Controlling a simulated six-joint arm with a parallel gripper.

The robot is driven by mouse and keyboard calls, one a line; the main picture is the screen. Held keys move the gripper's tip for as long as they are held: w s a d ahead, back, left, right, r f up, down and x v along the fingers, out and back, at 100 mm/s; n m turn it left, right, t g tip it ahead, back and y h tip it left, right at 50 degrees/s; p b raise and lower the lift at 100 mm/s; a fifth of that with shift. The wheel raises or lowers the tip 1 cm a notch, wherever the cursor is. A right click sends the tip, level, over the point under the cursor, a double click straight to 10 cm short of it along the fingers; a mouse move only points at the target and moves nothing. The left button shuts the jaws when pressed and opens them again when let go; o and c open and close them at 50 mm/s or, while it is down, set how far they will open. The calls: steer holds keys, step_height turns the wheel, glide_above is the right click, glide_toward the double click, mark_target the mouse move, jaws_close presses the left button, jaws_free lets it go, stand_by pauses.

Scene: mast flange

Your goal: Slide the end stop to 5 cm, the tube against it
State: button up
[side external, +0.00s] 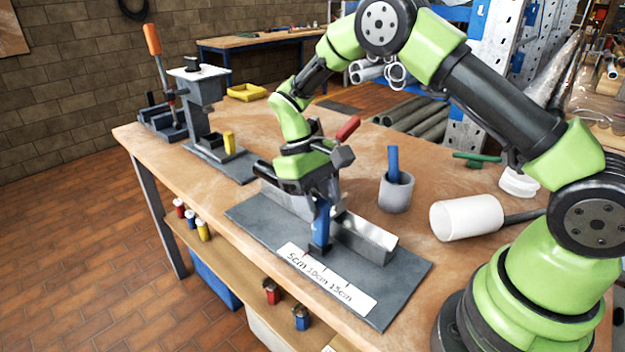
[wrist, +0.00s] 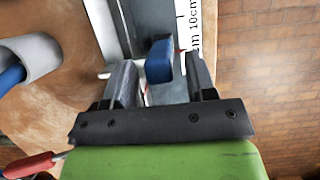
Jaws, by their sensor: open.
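The end stop (side external: 322,228) has an upright blue handle on a dark foot. It stands on the grey fixture plate (side external: 400,285), beside the white scale (side external: 325,278) marked 5, 10 and 15 cm. Its foot is near the 5 to 10 cm stretch; I cannot read the exact mark. My gripper (side external: 322,196) points down over the stop. In the wrist view the blue handle (wrist: 158,66) is between my open fingers (wrist: 160,78), with gaps at both sides. A steel rail (side external: 365,238) runs behind the stop. I cannot tell which piece is the tube.
A grey cup (side external: 395,195) with a blue rod and a white cylinder (side external: 467,217) lying on its side are right of the plate. A red-handled clamp (side external: 347,128) is behind my gripper. A press stand (side external: 205,110) is at the back left. The table front edge is close to the plate.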

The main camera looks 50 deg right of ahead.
steer(key=v, duration=0.9)
steer(key=shift+r, duration=0.1)
steer(key=s+r+m+t+y, duration=0.1)
steer(key=s+r+t, duration=0.4)
steer(key=s+r, duration=0.6)
steer(key=s+a+r+m+t+y, duration=0.1)
steer(key=s+r+m+t, duration=0.1)
steer(key=s+t, duration=0.4)
steer(key=s+m, duration=0.1)
steer(key=s, duration=0.3)
steer(key=shift+s+a+t, duration=0.2)
steer(key=shift+s+t, duration=0.05)
steer(key=shift+t, duration=0.05)
